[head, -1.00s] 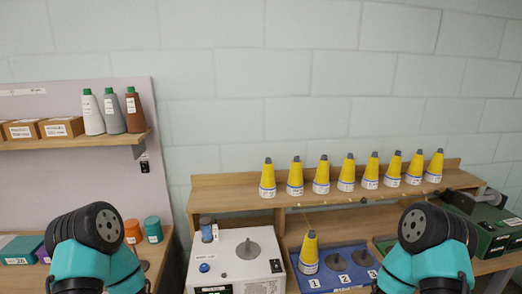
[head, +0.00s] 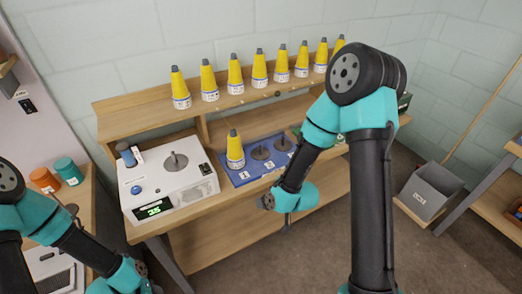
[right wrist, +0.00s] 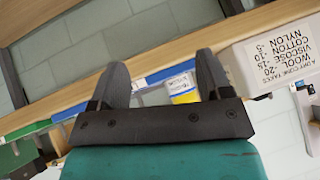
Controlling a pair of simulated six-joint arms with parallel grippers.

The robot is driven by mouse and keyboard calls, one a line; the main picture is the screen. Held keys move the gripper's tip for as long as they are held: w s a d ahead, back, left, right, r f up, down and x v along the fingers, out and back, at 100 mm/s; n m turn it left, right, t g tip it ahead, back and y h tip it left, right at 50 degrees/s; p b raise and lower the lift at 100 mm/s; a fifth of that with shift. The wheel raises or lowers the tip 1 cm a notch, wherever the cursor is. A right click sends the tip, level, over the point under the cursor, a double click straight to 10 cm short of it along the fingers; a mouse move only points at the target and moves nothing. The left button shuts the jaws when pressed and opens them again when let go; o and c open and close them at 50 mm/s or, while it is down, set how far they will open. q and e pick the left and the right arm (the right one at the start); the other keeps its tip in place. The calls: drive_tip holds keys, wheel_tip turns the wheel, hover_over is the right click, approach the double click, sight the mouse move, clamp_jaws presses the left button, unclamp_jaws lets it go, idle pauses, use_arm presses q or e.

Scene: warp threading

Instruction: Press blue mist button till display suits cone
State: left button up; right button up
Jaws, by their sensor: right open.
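A white machine (head: 200,190) stands on the bench with a blue button (head: 136,190), a grey round spindle plate (head: 175,161) and a lit green display (head: 153,211) that seems to read 3.5 or 35. A yellow cone (head: 235,150) stands upright in the first place of the blue tray (head: 241,179); part of a yellow cone (right wrist: 183,88) also shows in the right wrist view. My right gripper (right wrist: 163,75) is open and empty, in front of the tray, right of the machine and apart from the button. My left gripper (head: 142,278) is low at the left; its jaws are unclear.
A row of yellow cones (head: 234,75) stands on the rear shelf. A printed list (right wrist: 284,48) on the machine names wool, viscose, cotton and nylon with numbers. A blue-grey bottle (head: 126,155) stands at the machine's back left. A grey bin (head: 425,193) is at the right.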

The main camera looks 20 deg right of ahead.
sight(238, 140)
drive_tip(key=shift+o, duration=1.4)
drive_tip(key=w+r+n+t, duration=0.1)
drive_tip(key=w+r+t, duration=0.2)
drive_tip(key=r, duration=0.6)
drive_tip(key=w+r+n+t+y, duration=0.1)
drive_tip(key=w+r+t, duration=0.2)
drive_tip(key=r, duration=0.5)
drive_tip(key=shift+w+r+n, duration=0.3)
drive_tip(key=shift+r+n, duration=0.05)
drive_tip(key=shift+n, duration=0.05)
drive_tip(key=shift+f, duration=0.1)
drive_tip(key=x, duration=1.7)
drive_tip(key=shift+w, duration=0.35)
drive_tip(key=c, duration=1)
drive_tip(key=o, duration=0.7)
